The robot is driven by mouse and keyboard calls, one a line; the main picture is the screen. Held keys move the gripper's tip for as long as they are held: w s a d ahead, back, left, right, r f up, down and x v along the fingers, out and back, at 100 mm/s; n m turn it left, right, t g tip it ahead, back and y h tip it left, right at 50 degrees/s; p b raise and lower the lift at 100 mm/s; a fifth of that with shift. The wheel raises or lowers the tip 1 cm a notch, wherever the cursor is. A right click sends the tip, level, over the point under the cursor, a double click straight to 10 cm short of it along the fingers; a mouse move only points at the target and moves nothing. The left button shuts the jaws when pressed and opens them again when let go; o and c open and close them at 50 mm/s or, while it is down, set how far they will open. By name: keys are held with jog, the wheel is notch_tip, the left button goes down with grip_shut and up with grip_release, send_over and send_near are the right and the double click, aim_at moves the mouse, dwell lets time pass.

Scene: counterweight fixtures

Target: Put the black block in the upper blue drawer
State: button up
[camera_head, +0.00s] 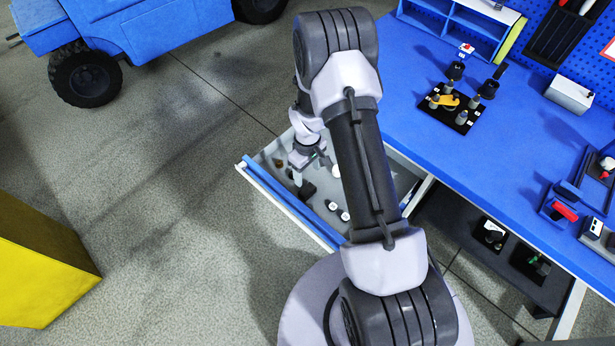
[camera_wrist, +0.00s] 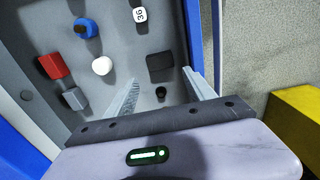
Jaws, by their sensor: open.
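A black block (camera_wrist: 160,67) lies on the grey floor of the open drawer (camera_wrist: 60,105), near the drawer wall. It also shows in the head view as a dark shape (camera_head: 307,190). The open drawer (camera_head: 289,205) has a blue front and sticks out from under the blue bench. My gripper (camera_wrist: 162,76) is open and empty, pointing down into the drawer. In the wrist view its fingertips lie on either side of the black block's near edge; whether they touch it I cannot tell. My gripper also shows in the head view (camera_head: 304,168), partly hidden by my arm.
In the drawer lie a red block (camera_wrist: 53,66), a grey block (camera_wrist: 74,98), a white round piece (camera_wrist: 102,65), a blue ring-like piece (camera_wrist: 86,28), a white piece marked 36 (camera_wrist: 140,15) and a small black piece (camera_wrist: 161,93). A yellow box (camera_head: 40,260) stands on the floor.

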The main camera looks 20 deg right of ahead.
jog(key=s+a+r+m+t, duration=0.2)
jog(key=a+r, duration=0.1)
jog(key=r, duration=1.2)
jog(key=s+a+r+m+t, duration=0.1)
jog(key=s+a+r+m, duration=0.15)
jog(key=r, duration=1.25)
jog(key=s+a+r+m+t+y, duration=0.1)
jog(key=s+a+r+m, duration=0.1)
jog(key=s+r, duration=0.3)
jog(key=s+a+r+m+t+y, duration=0.1)
jog(key=s+a+r, duration=0.4)
jog(key=s, duration=0.7)
jog(key=shift+s+r+m+t, duration=0.2)
jog(key=shift+r+m+t, duration=0.15)
jog(key=shift+m, duration=0.3)
